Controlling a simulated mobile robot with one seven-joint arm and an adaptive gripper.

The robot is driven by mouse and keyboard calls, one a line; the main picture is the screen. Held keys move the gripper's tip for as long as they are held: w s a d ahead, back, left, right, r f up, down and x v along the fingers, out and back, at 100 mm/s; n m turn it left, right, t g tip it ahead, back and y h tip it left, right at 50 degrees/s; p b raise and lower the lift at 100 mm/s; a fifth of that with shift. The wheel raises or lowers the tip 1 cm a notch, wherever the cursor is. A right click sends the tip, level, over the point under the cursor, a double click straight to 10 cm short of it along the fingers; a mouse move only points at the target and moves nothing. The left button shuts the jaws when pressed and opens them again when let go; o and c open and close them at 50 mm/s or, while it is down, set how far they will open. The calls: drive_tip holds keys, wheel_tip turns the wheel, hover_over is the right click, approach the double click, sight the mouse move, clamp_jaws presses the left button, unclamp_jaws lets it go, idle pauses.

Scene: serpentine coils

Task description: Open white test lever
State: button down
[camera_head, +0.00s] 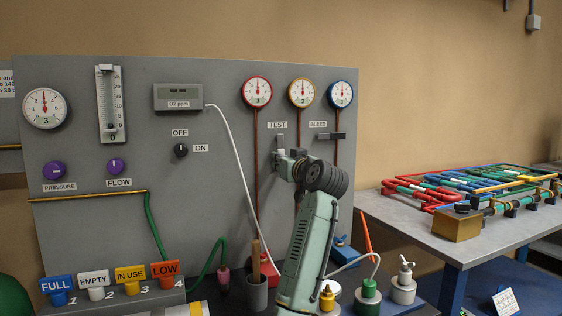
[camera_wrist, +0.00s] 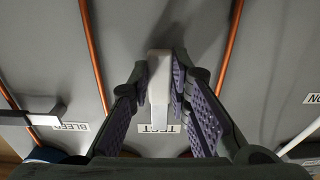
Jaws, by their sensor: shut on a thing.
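The white test lever (camera_wrist: 159,85) is a pale bar on the grey panel (camera_head: 100,220), above the TEST label as the wrist view shows it upside down. In the head view the lever's upper part (camera_head: 280,141) shows below the TEST label, and it looks upright. My gripper (camera_wrist: 162,78) is shut on the lever, with one ridged finger on each side. In the head view my gripper (camera_head: 287,158) is against the panel, and my wrist hides much of the contact.
The bleed lever (camera_head: 331,136) sits sideways to the right. Copper pipes (camera_head: 257,160) run down beside my gripper. A white hose (camera_head: 235,155) hangs to the left. Cups and bottles (camera_head: 403,288) stand below. A table (camera_head: 400,220) with coloured coils is at right.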

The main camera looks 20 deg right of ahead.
drive_tip(key=shift+d, duration=0.1)
drive_tip(key=c, duration=1.5)
unclamp_jaws()
drive_tip(key=shift+s, duration=0.15)
drive_tip(key=s, duration=1.1)
drive_tip(key=shift+s+d, duration=0.15)
drive_tip(key=shift+s, duration=0.25)
